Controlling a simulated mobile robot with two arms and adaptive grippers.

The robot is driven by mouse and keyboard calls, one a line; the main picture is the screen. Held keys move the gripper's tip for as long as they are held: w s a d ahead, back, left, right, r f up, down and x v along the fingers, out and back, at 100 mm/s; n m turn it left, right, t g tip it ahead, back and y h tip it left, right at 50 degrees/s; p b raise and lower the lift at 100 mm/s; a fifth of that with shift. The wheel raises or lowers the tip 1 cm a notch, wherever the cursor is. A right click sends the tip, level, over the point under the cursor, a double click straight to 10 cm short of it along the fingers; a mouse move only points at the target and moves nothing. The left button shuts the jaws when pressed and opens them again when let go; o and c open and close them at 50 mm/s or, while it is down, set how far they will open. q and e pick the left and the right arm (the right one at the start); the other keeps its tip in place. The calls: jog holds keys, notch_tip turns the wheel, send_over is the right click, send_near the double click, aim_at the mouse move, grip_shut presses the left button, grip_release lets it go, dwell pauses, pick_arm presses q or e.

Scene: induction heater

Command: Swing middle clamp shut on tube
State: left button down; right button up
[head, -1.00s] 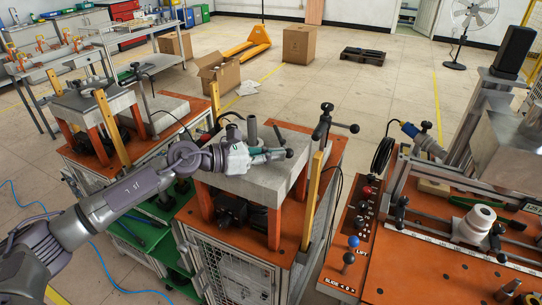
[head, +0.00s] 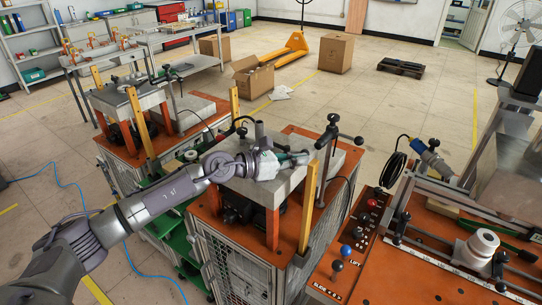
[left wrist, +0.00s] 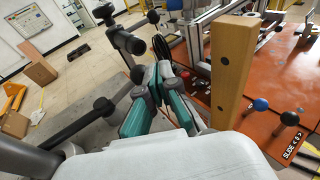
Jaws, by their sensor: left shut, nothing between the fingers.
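My left gripper (head: 302,157) is shut and empty, reaching over the grey block (head: 284,190) on the near orange bench. In the left wrist view its green and grey fingers (left wrist: 156,92) are together. A dark clamp (head: 329,136) with a black-knobbed cross handle stands at the block's right side, just beyond my fingertips. In the left wrist view a dark handle (left wrist: 126,40) is past the fingers, and a black-knobbed bar (left wrist: 82,124) lies to their left. I cannot tell whether the fingers touch either. A short grey upright cylinder (head: 259,132) stands behind my wrist. My right gripper is out of view.
A yellow wooden post (head: 308,208) rises right of the block, close beside my fingers in the left wrist view (left wrist: 232,70). A control panel with lever knobs (head: 346,250) and a larger orange machine table (head: 415,270) lie right. A second orange bench stands behind left.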

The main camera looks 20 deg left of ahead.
pick_arm(q)
jog(key=shift+w+d, duration=0.4)
jog(key=shift+w, duration=0.05)
jog(key=shift+w+d, duration=0.15)
dwell(0.5)
jog(key=v, duration=1.2)
dwell(0.7)
